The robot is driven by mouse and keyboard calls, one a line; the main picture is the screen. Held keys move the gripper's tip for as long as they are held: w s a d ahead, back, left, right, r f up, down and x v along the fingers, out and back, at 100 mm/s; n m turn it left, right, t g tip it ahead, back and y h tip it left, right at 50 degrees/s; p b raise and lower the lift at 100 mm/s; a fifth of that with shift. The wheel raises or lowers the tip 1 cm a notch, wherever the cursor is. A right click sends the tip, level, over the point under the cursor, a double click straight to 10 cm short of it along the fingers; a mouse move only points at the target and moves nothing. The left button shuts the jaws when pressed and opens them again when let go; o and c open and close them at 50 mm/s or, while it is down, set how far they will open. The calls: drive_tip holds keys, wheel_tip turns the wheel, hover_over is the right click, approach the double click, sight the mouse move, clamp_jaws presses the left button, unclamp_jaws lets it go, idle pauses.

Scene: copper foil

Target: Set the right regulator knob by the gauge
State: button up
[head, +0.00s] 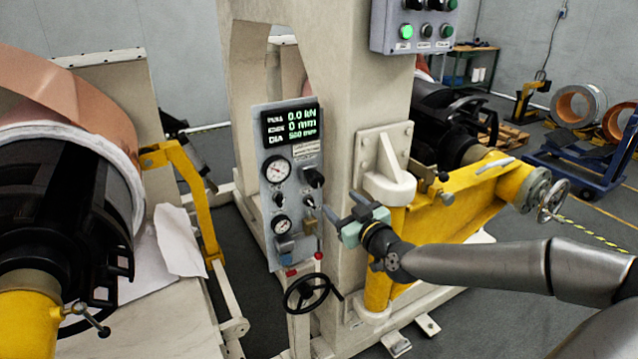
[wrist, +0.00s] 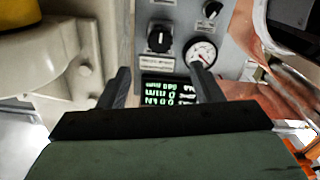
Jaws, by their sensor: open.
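The grey control panel (head: 296,150) stands upright on the machine column. An upper round gauge (head: 276,169) and a lower gauge (head: 281,224) sit on its left side. A large black knob (head: 313,177) is right of the upper gauge. Two smaller knobs sit below, a left one (head: 278,199) and a right one (head: 308,201). In the wrist view the panel appears upside down, with the large knob (wrist: 159,38) and upper gauge (wrist: 202,53). My gripper (head: 344,205) is open, empty, right of the panel and apart from the knobs. Its fingers (wrist: 160,69) frame the display.
The lit display (head: 289,125) tops the panel. A black handwheel (head: 306,293) stands below it. A cream bracket (head: 388,170) and yellow arm (head: 450,205) are close to my gripper. A copper coil (head: 60,90) is at left. A button box (head: 414,25) is above.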

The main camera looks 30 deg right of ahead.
sight(319, 183)
drive_tip(key=w, duration=0.4)
drive_tip(key=w+p, duration=0.1)
drive_tip(key=w, duration=0.3)
drive_tip(key=w+p, duration=0.1)
drive_tip(key=w, duration=0.2)
drive_tip(key=shift+w+a, duration=0.3)
drive_tip(key=shift+w, duration=0.1)
drive_tip(key=shift+c, duration=0.3)
drive_tip(key=c, duration=0.9)
